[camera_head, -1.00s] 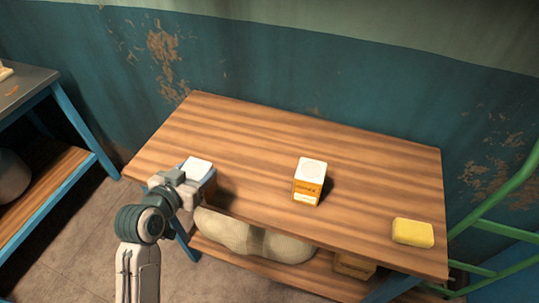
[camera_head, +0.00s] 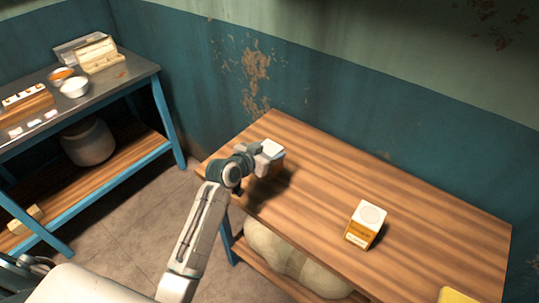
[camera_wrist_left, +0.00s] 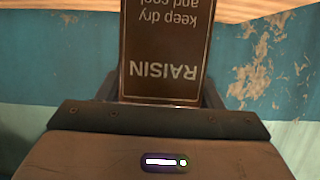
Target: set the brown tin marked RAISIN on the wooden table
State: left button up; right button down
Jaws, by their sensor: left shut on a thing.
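My left gripper (camera_head: 262,158) is shut on the brown RAISIN tin (camera_wrist_left: 165,50). In the left wrist view the tin's brown face fills the top middle, with its lettering upside down. In the head view only the tin's pale top (camera_head: 272,148) and a little of its side show past the fingers. The tin is at the left end of the wooden table (camera_head: 330,170), with a dark shadow on the wood beside it. Whether its base touches the wood is hidden. My right gripper is not in view.
An orange and white box (camera_head: 366,225) stands on the table to the right, and a yellow block (camera_head: 455,296) lies at the lower right edge. Wood between tin and box is clear. A grey-topped table (camera_head: 110,85) with bowls and boxes stands left.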

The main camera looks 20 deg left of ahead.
pick_arm(q)
jog(key=shift+w+f, duration=0.1)
jog(key=shift+w, duration=0.3)
notch_tip(320, 180, down, 3)
jog(key=shift+r+p, duration=0.15)
jog(key=shift+p, duration=0.6)
jog(key=shift+f, duration=0.25)
jog(key=shift+f, duration=0.2)
jog(key=o, duration=1.3)
jog(key=shift+s, duration=0.1)
